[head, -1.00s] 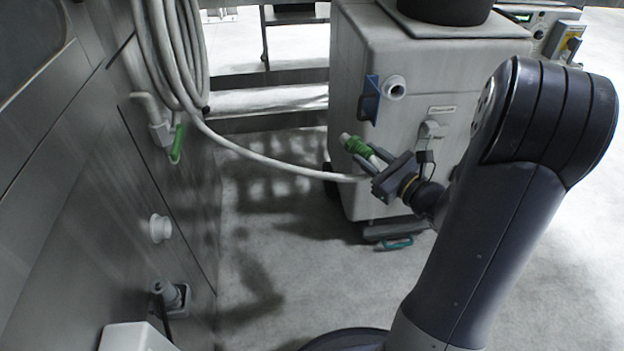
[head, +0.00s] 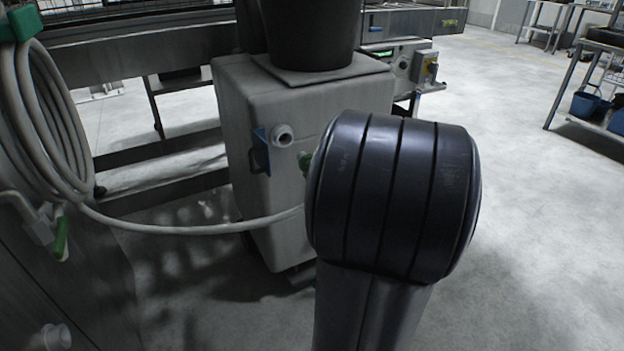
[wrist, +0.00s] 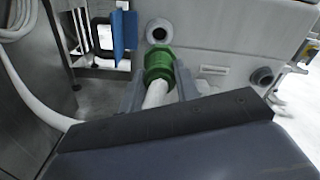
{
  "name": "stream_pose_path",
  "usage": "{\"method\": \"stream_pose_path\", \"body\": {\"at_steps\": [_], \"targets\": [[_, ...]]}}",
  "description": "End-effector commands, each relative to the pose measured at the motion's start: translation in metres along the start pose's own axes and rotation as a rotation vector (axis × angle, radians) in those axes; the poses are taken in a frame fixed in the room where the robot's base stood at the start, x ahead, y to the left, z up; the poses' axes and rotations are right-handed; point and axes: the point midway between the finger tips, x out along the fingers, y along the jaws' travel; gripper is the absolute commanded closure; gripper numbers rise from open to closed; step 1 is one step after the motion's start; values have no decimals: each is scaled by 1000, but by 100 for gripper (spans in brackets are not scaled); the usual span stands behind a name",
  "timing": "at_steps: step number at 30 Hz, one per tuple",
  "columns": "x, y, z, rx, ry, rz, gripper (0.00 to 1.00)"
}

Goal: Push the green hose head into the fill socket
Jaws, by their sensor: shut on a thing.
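The green hose head (wrist: 158,64) is between the two fingers of my gripper (wrist: 160,80) in the wrist view, with its white hose running back under the gripper. My gripper is shut on it. The white round fill socket (wrist: 158,30), with a dark opening, lies straight beyond the hose head on the pale tank. I cannot tell whether they touch. In the head view the socket (head: 283,135) shows beside a blue flap. Only a sliver of the green head (head: 305,162) shows there, right of and lower than the socket; my arm hides the rest and my gripper.
The blue flap (wrist: 124,33) stands just left of the socket. A second round port (wrist: 263,76) is to the right on the tank (head: 235,100). The white hose (head: 180,230) sags from a coil (head: 50,120) at the left. Open floor (head: 530,220) lies to the right.

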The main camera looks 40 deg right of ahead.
Motion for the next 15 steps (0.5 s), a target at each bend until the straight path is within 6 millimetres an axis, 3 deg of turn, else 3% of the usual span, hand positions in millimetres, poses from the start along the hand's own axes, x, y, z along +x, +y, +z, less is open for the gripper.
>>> {"method": "stream_pose_path", "body": {"at_steps": [15], "targets": [[27, 1, 1, -1, -2, 3, 100]]}}
